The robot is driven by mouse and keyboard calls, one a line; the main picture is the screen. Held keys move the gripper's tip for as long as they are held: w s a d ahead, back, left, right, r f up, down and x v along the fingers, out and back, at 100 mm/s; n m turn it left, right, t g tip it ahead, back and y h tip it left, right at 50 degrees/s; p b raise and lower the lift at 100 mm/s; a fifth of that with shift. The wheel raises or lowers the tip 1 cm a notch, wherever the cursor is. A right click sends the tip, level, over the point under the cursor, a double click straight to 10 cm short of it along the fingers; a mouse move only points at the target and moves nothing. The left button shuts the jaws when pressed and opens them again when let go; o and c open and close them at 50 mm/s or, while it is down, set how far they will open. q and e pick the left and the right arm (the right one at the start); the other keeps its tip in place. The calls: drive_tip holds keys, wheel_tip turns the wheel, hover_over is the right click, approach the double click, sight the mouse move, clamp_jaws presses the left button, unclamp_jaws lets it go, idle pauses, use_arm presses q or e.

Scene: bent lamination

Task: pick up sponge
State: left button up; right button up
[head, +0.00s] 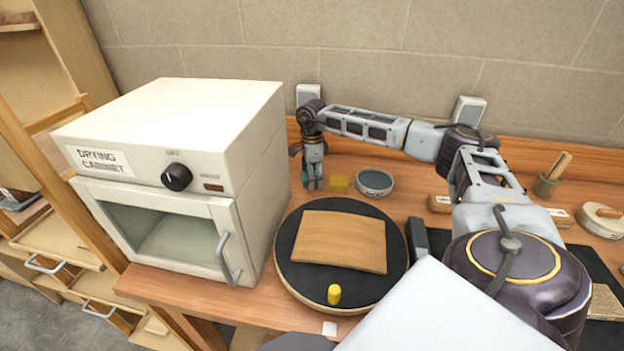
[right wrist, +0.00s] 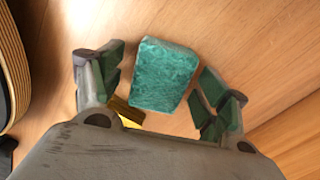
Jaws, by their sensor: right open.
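My right gripper (head: 312,178) points down at the back of the bench, just right of the drying cabinet. In the right wrist view it (right wrist: 160,92) is open, with green-padded fingers. A textured teal block, which looks like the sponge (right wrist: 165,75), lies on the wood between and just beyond the fingertips. I see a gap between it and each finger. In the head view the sponge is mostly or wholly hidden by the gripper. My left gripper is not in view.
The cream drying cabinet (head: 190,130) is close on the left. A black turntable (head: 300,283) with a bent wood sheet (head: 340,240) and yellow piece (head: 334,294) is in front.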

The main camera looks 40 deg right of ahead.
idle(0.3)
drive_tip(key=c, duration=1)
drive_tip(key=shift+r, duration=0.2)
